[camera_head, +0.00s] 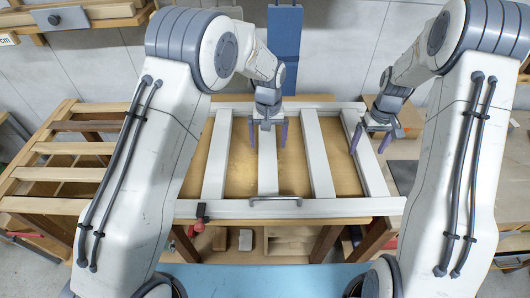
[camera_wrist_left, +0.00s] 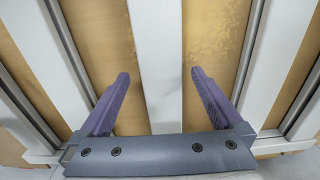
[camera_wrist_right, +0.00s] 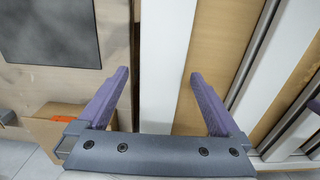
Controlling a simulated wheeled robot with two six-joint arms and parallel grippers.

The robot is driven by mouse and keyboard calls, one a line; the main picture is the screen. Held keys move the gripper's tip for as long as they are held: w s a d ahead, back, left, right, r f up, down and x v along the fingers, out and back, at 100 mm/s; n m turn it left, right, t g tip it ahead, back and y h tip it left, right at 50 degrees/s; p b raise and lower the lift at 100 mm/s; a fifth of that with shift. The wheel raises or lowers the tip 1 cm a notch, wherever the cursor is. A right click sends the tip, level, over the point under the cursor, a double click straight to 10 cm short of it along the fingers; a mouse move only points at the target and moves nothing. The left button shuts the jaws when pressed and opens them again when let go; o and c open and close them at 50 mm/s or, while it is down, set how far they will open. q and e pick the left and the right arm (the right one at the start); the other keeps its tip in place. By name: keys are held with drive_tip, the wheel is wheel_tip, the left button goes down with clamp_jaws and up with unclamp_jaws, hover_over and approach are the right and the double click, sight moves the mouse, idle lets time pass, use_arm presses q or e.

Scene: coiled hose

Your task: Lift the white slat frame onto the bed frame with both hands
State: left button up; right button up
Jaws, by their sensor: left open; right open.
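The white slat frame (camera_head: 320,160) lies flat on a wooden workbench. My left gripper (camera_head: 267,134) is open over its middle slat; in the left wrist view that white slat (camera_wrist_left: 156,50) runs between the two purple fingers. My right gripper (camera_head: 370,140) is open over the frame's right end; in the right wrist view a white end bar (camera_wrist_right: 167,60) lies between its fingers. Neither gripper shows a closed hold. The bed frame appears to be the light wooden slatted frame (camera_head: 72,175) at the left, partly hidden by my left arm.
A red-handled clamp (camera_head: 201,212) and a metal handle (camera_head: 275,199) are at the bench's front edge. A dark flat panel (camera_head: 402,176) and a cardboard box (camera_head: 408,122) are at the right. A blue panel (camera_head: 285,35) stands against the back wall.

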sight(267, 146)
use_arm(q)
drive_tip(key=shift+f, duration=1.5)
use_arm(e)
drive_tip(key=shift+f, duration=1.55)
use_arm(q)
drive_tip(key=shift+a, duration=0.1)
clamp_jaws()
use_arm(e)
clamp_jaws()
use_arm(q)
drive_tip(key=shift+r, duration=0.1)
use_arm(e)
drive_tip(key=shift+w+r, duration=0.1)
